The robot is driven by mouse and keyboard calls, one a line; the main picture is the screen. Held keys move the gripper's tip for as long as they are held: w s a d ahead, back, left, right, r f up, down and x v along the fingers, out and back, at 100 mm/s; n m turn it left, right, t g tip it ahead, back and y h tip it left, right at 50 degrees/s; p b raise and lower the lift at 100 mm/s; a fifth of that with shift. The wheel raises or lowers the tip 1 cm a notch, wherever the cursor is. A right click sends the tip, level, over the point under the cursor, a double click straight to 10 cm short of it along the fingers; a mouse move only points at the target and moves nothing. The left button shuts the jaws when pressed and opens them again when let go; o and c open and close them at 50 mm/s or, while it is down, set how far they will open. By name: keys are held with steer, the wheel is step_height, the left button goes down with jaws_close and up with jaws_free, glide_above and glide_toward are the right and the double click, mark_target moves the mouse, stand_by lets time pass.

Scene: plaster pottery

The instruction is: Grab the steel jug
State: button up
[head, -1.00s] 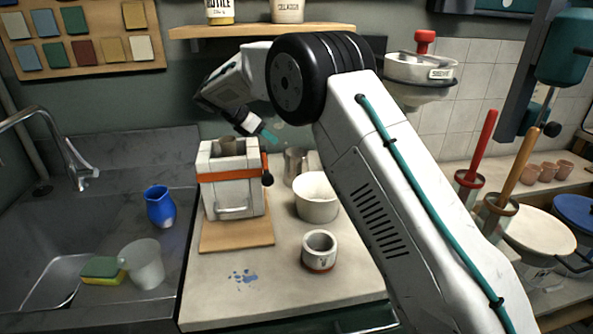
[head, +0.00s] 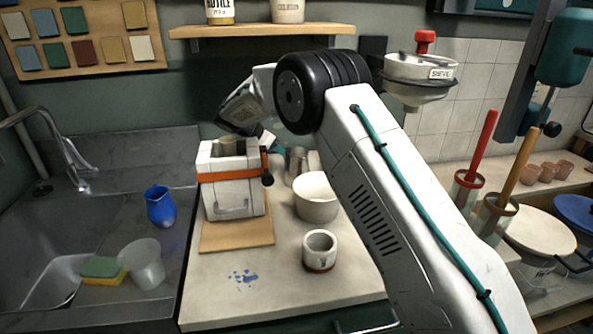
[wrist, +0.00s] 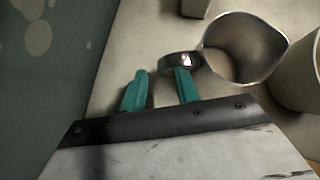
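The steel jug (head: 297,160) stands on the counter behind the white bowl, to the right of the strapped plaster mould, in the head view. In the wrist view the jug (wrist: 240,48) shows its open mouth, with its handle (wrist: 181,61) pointing left toward my gripper. My gripper (wrist: 161,86) is open, its two teal fingers apart with nothing held between them. The right finger overlaps the handle's near edge; I cannot tell whether they touch. In the head view my gripper is mostly hidden behind the mould and my wrist.
The white plaster mould (head: 232,190) with an orange strap stands on a wooden board (head: 237,238). A white bowl (head: 316,197) sits close to the jug, and a small pot (head: 320,250) is nearer. The wall is close on the wrist view's left.

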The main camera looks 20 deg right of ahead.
jaws_close()
steer(key=shift+r, duration=0.1)
stand_by(1.2)
